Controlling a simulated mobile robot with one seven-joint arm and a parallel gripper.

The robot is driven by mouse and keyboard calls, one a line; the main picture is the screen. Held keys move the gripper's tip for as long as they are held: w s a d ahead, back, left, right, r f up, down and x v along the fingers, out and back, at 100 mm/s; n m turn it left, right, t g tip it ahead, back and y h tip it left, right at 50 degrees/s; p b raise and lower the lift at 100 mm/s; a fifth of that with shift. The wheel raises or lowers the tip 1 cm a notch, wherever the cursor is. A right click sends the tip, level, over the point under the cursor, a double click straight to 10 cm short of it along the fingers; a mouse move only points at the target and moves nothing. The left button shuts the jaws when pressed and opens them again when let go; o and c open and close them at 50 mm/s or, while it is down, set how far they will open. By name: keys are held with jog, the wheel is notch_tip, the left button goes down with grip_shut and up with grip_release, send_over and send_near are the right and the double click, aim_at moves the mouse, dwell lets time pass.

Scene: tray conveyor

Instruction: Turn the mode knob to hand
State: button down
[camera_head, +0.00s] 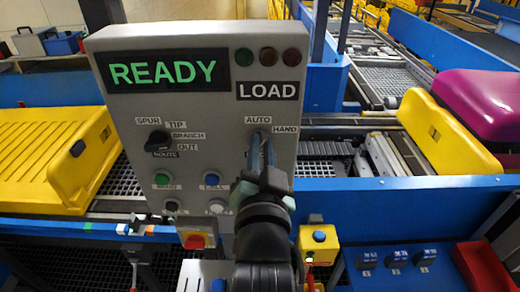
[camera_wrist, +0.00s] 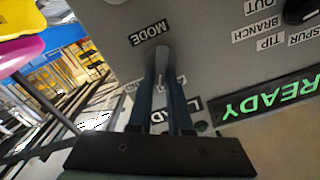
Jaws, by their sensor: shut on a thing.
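The grey control panel (camera_head: 215,110) stands upright in front of me. The mode knob is on its right half, under the AUTO label (camera_head: 258,120) and HAND label (camera_head: 285,129). My gripper (camera_head: 262,148) is shut on the knob, and its fingers hide most of it in the head view. In the wrist view the two fingers (camera_wrist: 161,80) close around the rounded grey knob (camera_wrist: 158,56), beside the upside-down MODE label (camera_wrist: 150,32). Which way the knob points cannot be told.
The panel shows a green READY display (camera_head: 162,73) and a LOAD sign (camera_head: 268,90). A black route knob (camera_head: 159,138) sits to the left, with several buttons below. A red stop button (camera_head: 197,241) is low down. Yellow trays (camera_head: 55,150) stand on the conveyor behind.

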jog(key=m, duration=0.6)
jog(key=shift+d+f+b, duration=0.2)
jog(key=shift+f+b, duration=0.05)
jog(key=shift+b, duration=0.15)
dwell(0.3)
jog(key=c, duration=0.8)
grip_release()
jog(key=shift+c, duration=0.2)
jog(key=s+p, duration=0.4)
jog(key=s, duration=0.9)
